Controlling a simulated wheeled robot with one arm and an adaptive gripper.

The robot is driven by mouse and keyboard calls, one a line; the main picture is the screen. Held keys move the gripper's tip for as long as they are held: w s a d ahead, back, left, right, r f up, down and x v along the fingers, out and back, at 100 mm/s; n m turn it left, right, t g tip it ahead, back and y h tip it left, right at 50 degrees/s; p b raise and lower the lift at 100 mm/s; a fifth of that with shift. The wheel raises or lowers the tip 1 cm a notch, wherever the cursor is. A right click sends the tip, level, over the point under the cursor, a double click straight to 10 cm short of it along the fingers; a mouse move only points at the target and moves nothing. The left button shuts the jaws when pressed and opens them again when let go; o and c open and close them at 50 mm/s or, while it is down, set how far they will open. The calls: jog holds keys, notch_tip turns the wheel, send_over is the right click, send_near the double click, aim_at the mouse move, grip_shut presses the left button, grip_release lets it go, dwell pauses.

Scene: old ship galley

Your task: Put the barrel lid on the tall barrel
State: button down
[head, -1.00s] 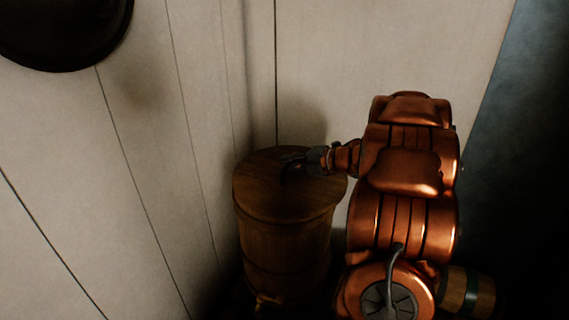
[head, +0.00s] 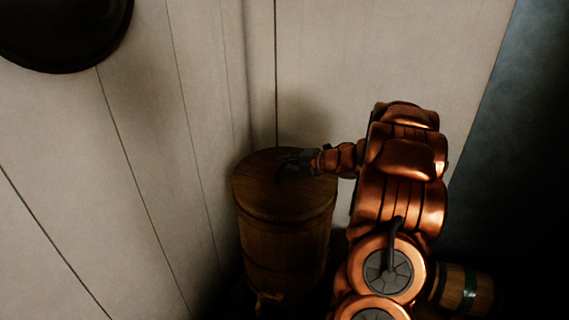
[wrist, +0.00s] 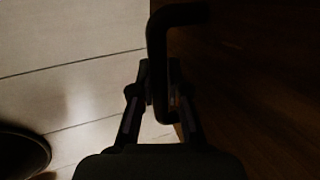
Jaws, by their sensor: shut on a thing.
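The barrel lid (head: 262,196) is a round dark wooden disc. In the head view it lies over the top of the tall barrel (head: 285,245) and covers its opening. Its rim looks about level and in line with the barrel's sides. I cannot tell whether it fully touches the barrel. My gripper (head: 290,165) is shut on the lid's dark curved handle, above the lid. In the wrist view the handle (wrist: 158,40) rises from between the fingers (wrist: 160,100), and the dark wood of the lid (wrist: 250,80) fills the right side.
Pale plank walls (head: 180,120) meet in a corner close behind and left of the barrel. A small banded keg (head: 466,290) lies at the lower right, beside my arm. A dark round object (head: 65,30) hangs on the wall at the upper left.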

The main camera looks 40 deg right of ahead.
jog(key=shift+r, duration=0.1)
jog(key=c, duration=1.2)
grip_release()
jog(key=shift+o, duration=0.2)
jog(key=shift+s+d, duration=0.2)
jog(key=shift+s, duration=0.1)
jog(key=b+v, duration=0.1)
jog(key=v, duration=1)
jog(key=shift+s+d+r, duration=0.1)
